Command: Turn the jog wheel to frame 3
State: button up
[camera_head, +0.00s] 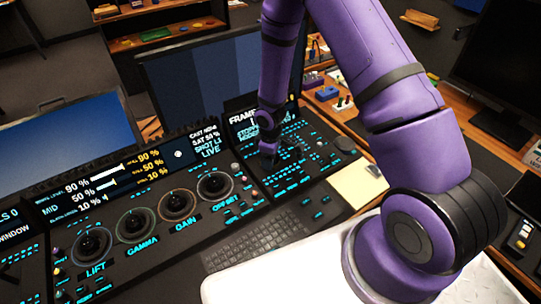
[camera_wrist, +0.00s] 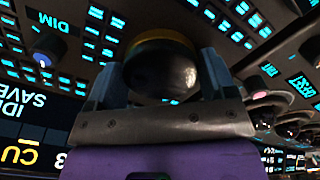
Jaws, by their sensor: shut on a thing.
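My gripper (camera_head: 270,150) reaches down onto the right part of the control panel, beside the small display headed FRAME (camera_head: 244,121). In the wrist view my gripper (camera_wrist: 160,62) has one finger on each side of a round dark wheel with a yellowish rim, and is shut on it; this appears to be the jog wheel (camera_wrist: 162,75). In the head view my gripper and arm mostly hide the wheel. The arm also covers part of the display, so the frame number cannot be read.
Lit blue buttons surround the wheel. Four-way grading controls with ringed trackballs (camera_head: 134,223) lie to the left. A keyboard (camera_head: 256,241) and yellow notes (camera_head: 357,184) are in front. Monitors (camera_head: 204,78) stand behind the panel.

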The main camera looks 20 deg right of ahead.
dwell(0.3)
jog(key=o, duration=0.9)
jog(key=shift+c, duration=0.2)
notch_tip(320, 180, up, 11)
